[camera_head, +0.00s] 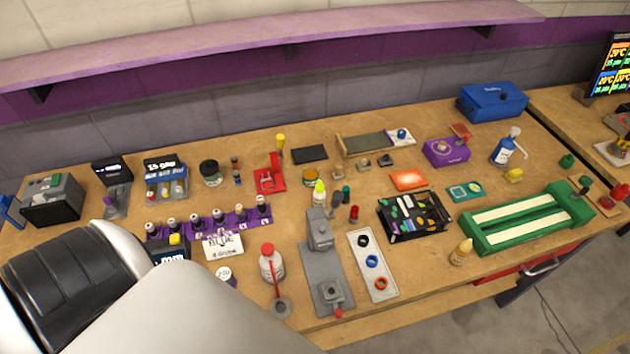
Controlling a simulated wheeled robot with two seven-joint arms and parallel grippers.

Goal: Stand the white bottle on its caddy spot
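A white bottle with a red cap (271,266) stands upright near the front edge of the bench, left of the middle. Another pale bottle with a yellow-green cap (319,194) stands farther back. A purple rack (231,217) holds a row of several small dark-capped bottles; I cannot tell whether it is the caddy, nor which spot is meant. Neither gripper shows. A large white and dark part of my own body fills the lower left and hides the bench there.
A grey metal fixture (322,270) stands right of the red-capped bottle, with a white tray of rings (383,284) beside it. A grey cup-like item (282,307) is close in front. A white card (223,246) lies left. A green track (528,222) is at right.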

